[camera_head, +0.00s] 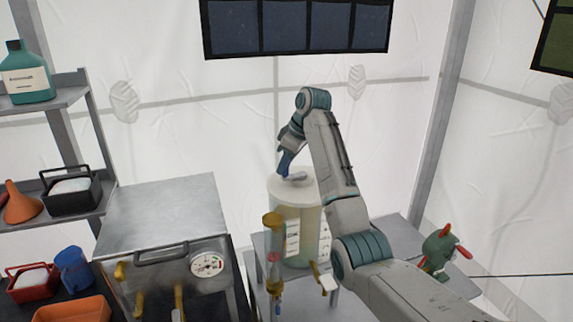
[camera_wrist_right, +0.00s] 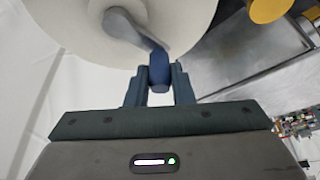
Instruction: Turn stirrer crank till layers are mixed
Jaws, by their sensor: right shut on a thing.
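The stirrer vessel (camera_head: 308,225) is a tall, pale translucent container with white labels, standing on a grey metal stand. Its round white lid (camera_head: 304,188) carries a grey crank arm with a blue handle. My right gripper (camera_head: 286,163) reaches down over the lid from above. In the right wrist view my right gripper (camera_wrist_right: 159,88) is shut on the blue crank handle (camera_wrist_right: 159,70), and the grey crank arm (camera_wrist_right: 125,27) runs from it to the lid's middle. My left gripper is not in view.
A brass-capped sight tube (camera_head: 272,240) stands at the vessel's front left. A metal box with a dial gauge (camera_head: 207,264) is left of it. A green device with red handles (camera_head: 440,250) is at the right. Shelves with a teal bottle (camera_head: 27,75) stand far left.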

